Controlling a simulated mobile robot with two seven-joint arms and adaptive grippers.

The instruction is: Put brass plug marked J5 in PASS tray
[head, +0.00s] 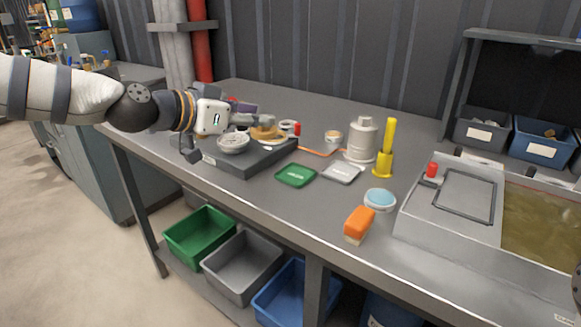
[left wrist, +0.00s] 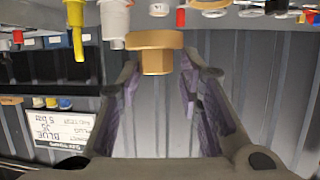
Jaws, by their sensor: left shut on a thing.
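My left gripper (head: 243,120) is over the dark test block on the bench, seen in the head view. It is shut on a brass plug (head: 265,133), which has a wide flange and a hex part. In the left wrist view the plug (left wrist: 157,62) shows at the fingertips of the left gripper (left wrist: 160,78). I cannot read a J5 mark on it. A small green tray (head: 296,175) with white print lies on the bench right of the block; the print is too small to read. A grey tray (head: 341,173) lies beside it.
The dark block (head: 245,158) carries a silver round fitting (head: 233,143). A water basin (head: 540,225) is at the right. The bench front is clear.

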